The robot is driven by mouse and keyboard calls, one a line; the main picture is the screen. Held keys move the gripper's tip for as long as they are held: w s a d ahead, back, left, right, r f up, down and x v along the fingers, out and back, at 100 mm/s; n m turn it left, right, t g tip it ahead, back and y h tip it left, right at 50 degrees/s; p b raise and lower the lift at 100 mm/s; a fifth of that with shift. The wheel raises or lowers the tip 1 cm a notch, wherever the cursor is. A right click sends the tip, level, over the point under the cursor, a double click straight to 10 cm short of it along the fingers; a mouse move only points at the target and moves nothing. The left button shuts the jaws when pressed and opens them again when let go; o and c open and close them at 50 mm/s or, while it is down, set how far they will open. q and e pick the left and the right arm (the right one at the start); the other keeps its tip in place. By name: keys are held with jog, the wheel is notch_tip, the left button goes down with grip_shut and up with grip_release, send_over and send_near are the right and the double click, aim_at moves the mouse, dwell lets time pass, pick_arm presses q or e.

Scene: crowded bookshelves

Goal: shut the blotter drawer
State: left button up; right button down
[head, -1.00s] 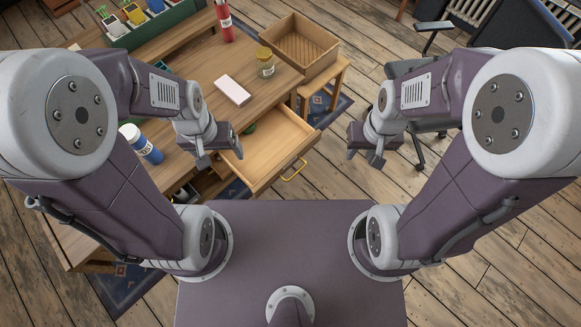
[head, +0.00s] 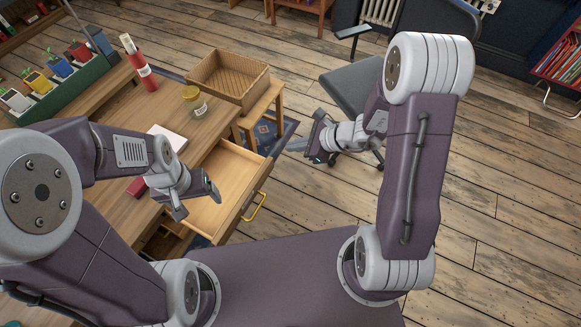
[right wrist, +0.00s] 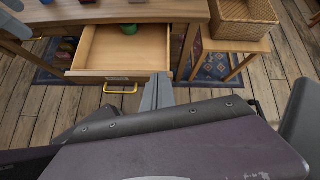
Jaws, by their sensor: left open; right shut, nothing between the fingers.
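An open wooden drawer (head: 238,166) sticks out from the desk, with a yellow handle (head: 256,207) on its front. In the right wrist view the drawer (right wrist: 105,45) shows from its front, with its handle (right wrist: 120,91) and a small label too small to read. A green item (right wrist: 129,28) lies inside at the back. My left gripper (head: 196,202) is open and empty, above the drawer's left part in the picture, hiding some of it. My right gripper (head: 310,147) is shut and empty, right of the drawer front and apart from it; its fingertips (right wrist: 158,88) show in the wrist view.
A wicker tray (head: 228,78) sits on a stool (head: 263,109). A grey chair (head: 352,91) stands behind my right arm. Floor is clear at the right.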

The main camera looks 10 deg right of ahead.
jog(key=d+f+m+b, duration=0.25)
jog(key=d+f, duration=0.25)
jog(key=f, duration=0.5)
pick_arm(q)
notch_tip(320, 180, down, 6)
jog(key=b, duration=0.1)
jog(key=shift+d, duration=0.3)
pick_arm(e)
send_near(271, 163)
jog(key=shift+h, duration=0.4)
jog(key=shift+x, duration=3)
pick_arm(q)
jog(key=shift+f, duration=0.15)
pick_arm(e)
jog(key=shift+a+r, duration=0.1)
jog(key=shift+a, duration=0.1)
